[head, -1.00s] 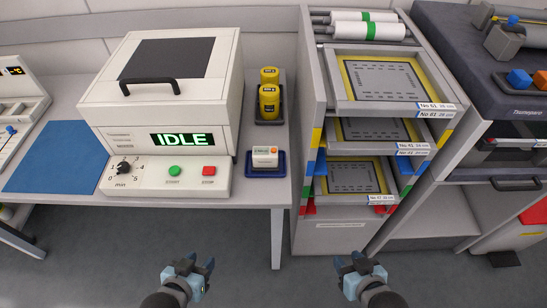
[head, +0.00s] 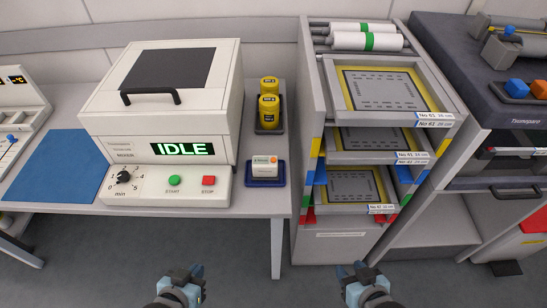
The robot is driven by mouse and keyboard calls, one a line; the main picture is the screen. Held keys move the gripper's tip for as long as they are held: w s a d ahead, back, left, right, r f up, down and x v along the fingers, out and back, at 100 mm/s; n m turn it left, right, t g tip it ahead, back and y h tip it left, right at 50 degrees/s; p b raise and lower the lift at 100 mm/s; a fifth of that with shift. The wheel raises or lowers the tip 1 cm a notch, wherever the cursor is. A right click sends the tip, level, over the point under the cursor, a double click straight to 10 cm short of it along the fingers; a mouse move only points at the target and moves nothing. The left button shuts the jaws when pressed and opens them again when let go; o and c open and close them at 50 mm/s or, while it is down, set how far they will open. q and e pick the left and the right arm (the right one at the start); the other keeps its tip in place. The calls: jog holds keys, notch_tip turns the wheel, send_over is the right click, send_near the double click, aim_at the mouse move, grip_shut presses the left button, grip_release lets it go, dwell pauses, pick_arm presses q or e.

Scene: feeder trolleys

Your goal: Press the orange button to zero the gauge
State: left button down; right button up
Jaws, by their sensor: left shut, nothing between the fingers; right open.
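A small white device (head: 264,171) sits in a blue tray (head: 265,183) on the bench, right of the white machine. A greenish strip and a small orange spot (head: 272,160) show on its top; the spot looks like the orange button, but it is too small to read clearly. My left gripper (head: 187,272) is shut and empty at the bottom of the head view, in front of the bench and apart from the device. My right gripper (head: 354,271) is open and empty, low in front of the drawer trolley.
The white machine (head: 160,110) reads IDLE and has green START (head: 174,180) and red STOP (head: 208,180) buttons. Yellow jars (head: 269,112) stand behind the device. A trolley (head: 340,244) with frame drawers stands to the right. An orange block (head: 540,89) sits on the far-right machine.

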pick_arm(q)
jog(key=shift+d+r, duration=0.25)
jog(key=shift+d, duration=0.05)
pick_arm(e)
jog(key=shift+a+r, duration=0.25)
pick_arm(q)
jog(key=shift+a, duration=0.1)
pick_arm(e)
jog(key=shift+s+f, duration=0.25)
jog(key=shift+s, duration=0.05)
pick_arm(q)
jog(key=shift+a+f, duration=0.15)
jog(key=shift+a, duration=0.05)
pick_arm(e)
jog(key=shift+d+f, duration=0.15)
jog(key=shift+d, duration=0.15)
pick_arm(q)
jog(key=shift+d, duration=0.2)
pick_arm(e)
jog(key=shift+w+a+r, duration=0.2)
jog(key=shift+w+r, duration=0.15)
